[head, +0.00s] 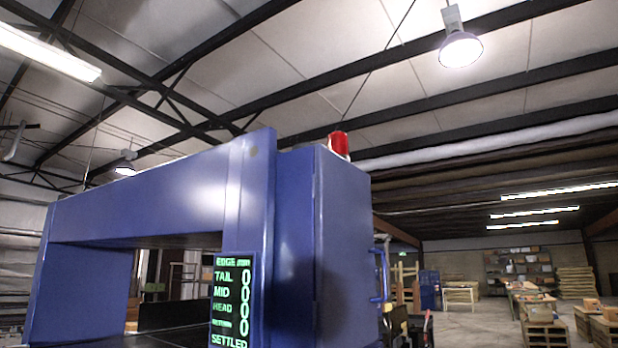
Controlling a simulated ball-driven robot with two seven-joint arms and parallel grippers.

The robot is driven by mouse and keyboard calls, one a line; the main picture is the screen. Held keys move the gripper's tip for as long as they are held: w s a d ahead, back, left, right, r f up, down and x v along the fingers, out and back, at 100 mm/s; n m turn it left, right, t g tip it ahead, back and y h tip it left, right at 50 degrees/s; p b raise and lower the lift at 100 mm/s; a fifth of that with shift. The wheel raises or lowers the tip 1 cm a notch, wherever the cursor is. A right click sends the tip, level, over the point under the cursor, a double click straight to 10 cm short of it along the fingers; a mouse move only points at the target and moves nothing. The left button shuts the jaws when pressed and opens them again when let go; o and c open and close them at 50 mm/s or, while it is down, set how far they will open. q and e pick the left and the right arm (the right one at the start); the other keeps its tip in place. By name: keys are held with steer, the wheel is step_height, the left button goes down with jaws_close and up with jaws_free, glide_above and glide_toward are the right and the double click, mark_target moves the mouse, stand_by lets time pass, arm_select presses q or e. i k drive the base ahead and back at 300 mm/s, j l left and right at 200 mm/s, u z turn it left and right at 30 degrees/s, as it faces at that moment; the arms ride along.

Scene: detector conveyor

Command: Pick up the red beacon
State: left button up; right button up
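The red beacon (339,143) stands upright on top of the blue detector housing (341,220), near its back right corner. Its red dome sits on a pale base, and the housing's top edge hides part of that base. Neither of my grippers shows in the head view, and nothing is seen touching the beacon.
The blue arch (160,207) spans left from the housing over a dark conveyor bed (165,339). A display panel (232,300) with green text hangs at the front. A blue handle (380,275) juts out right. Pallets and tables with boxes (540,308) stand far right.

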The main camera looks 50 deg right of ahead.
mark_target(337, 142)
steer(key=z, duration=1.6)
steer(key=i+j, duration=0.05)
